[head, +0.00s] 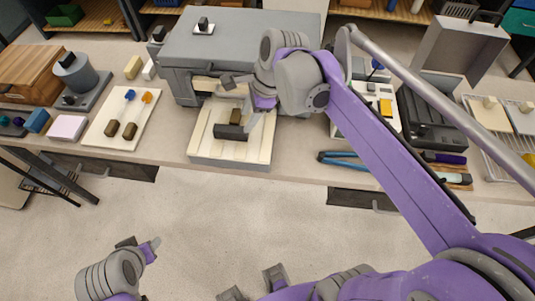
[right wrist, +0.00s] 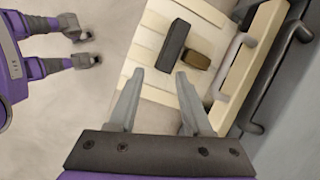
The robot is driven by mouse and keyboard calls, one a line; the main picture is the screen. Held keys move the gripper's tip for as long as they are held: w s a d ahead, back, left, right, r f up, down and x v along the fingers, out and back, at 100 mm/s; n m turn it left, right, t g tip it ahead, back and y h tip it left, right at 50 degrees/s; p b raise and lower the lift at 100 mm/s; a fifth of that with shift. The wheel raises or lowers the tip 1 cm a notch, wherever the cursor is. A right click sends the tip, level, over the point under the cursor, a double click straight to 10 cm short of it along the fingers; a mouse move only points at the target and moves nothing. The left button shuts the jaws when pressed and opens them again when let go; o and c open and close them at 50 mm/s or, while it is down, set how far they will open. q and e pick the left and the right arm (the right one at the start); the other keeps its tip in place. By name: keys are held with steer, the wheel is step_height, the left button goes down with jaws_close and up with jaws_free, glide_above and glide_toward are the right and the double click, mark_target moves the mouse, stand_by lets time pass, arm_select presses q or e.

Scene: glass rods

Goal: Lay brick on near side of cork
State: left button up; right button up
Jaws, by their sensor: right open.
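The brick (head: 229,131), a dark grey block, lies on the slatted cream tray (head: 202,152). The brown cork (head: 235,116) lies just behind it, so the brick is on the cork's near side. In the right wrist view the brick (right wrist: 173,45) and cork (right wrist: 196,60) lie side by side, close together; I cannot tell whether they touch. My right gripper (right wrist: 158,74) is open and empty, its fingertips short of the brick. In the head view the right gripper (head: 246,102) is over the tray, partly hidden by its own wrist. My left gripper (head: 139,246) is low at left, off the table.
A grey box-like appliance (head: 190,47) stands directly behind the tray. A white board (head: 97,132) with two brown pieces and blue and orange items lies to the left. Blue-handled pliers (head: 340,160) lie to the right. Bare table lies between the white board and tray.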

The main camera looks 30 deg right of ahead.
steer(key=s+f+n+t+h, duration=0.1)
steer(key=s+f+n, duration=0.5)
steer(key=n, duration=0.4)
steer(key=s+d+f+n+t+h, duration=0.1)
steer(key=s+f+n+h, duration=0.1)
steer(key=s+f+n, duration=0.4)
steer(key=s+n, duration=0.3)
steer(key=n, duration=0.2)
steer(key=shift+t, duration=0.3)
steer(key=shift+s, duration=0.1)
